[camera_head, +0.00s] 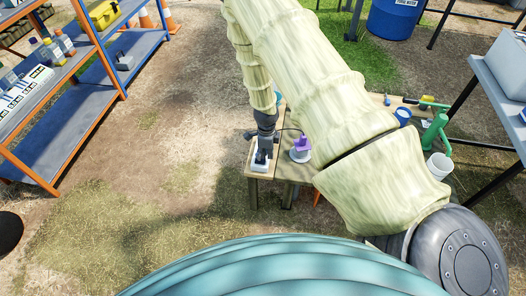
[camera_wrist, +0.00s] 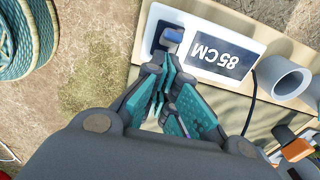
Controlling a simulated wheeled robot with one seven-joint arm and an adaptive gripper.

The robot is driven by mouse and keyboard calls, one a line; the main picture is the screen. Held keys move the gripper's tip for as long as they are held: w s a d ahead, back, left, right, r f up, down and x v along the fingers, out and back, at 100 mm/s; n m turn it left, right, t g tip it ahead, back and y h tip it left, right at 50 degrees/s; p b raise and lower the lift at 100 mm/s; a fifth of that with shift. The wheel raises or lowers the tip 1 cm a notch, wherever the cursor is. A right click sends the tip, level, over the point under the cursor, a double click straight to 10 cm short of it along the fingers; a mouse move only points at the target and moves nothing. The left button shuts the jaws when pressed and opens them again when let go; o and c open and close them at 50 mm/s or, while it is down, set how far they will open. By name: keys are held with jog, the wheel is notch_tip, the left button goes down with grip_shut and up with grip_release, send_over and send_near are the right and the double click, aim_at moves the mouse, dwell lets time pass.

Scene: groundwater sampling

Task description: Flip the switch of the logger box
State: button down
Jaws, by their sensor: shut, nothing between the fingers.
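The logger box is a white box (camera_wrist: 208,27) with a dark display reading "85 CM", upside down in the wrist view. Its switch (camera_wrist: 173,36) is a blue-grey rocker on a dark plate, beside the display. In the head view the white box (camera_head: 257,168) sits at the near left end of the wooden table (camera_head: 262,176). My gripper (camera_wrist: 168,72) is shut and empty, with teal finger pads. Its tips are close to the switch in the picture; I cannot tell whether they touch it. In the head view my gripper (camera_head: 264,150) is over the box and hides part of it.
A purple-topped device (camera_head: 301,146) stands right of the box. A dark cable (camera_wrist: 251,112) runs past the box, near a grey cylinder (camera_wrist: 283,77). A green hand pump (camera_head: 435,132) and white bucket (camera_head: 439,166) are farther right. Open ground lies left of the table.

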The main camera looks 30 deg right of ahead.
jog(key=shift+r+p, duration=0.8)
jog(key=shift+d, duration=0.1)
notch_tip(320, 180, up, 11)
jog(key=s+d+p, duration=0.1)
jog(key=shift+s+d+r, duration=0.15)
jog(key=shift+r, duration=0.05)
dwell(0.7)
dwell(0.4)
